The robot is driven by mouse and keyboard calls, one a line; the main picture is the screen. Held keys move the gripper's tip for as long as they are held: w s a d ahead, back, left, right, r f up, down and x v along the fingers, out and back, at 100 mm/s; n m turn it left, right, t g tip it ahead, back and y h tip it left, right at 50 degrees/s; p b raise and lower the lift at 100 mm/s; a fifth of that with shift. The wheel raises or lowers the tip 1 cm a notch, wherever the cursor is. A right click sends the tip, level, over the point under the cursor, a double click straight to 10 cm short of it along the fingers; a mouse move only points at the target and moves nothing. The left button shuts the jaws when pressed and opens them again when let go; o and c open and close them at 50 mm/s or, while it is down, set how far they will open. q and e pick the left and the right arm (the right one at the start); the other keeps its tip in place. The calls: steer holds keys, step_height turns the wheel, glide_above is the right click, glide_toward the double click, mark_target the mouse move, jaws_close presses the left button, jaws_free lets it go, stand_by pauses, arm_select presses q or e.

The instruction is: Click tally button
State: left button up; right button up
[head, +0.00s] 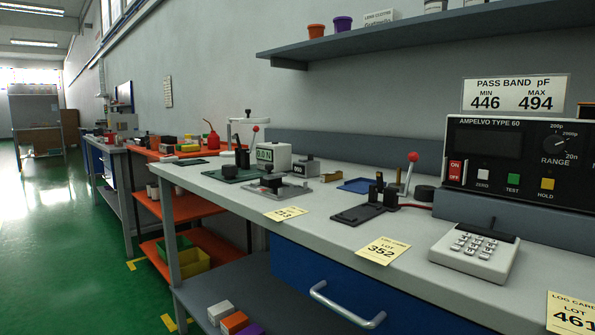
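No part of either gripper shows in the head view. I cannot tell for sure which thing is the tally button. A small pale box with a dark display (264,155) stands toward the back left of the grey workbench (315,225). A white keypad device (474,251) with several small keys sits at the right, near the front edge. The black meter (520,160) behind it has a red switch (455,171) and white, green and yellow buttons along its lower front.
Two red-knobbed levers (413,157) (255,129) rise from the bench. A dark flat fixture (358,214) lies mid-bench. A blue drawer (345,295) is shut below. A shelf (400,36) overhangs the back. Green floor is clear at left.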

arm_select(q)
jaws_close()
stand_by(1.1)
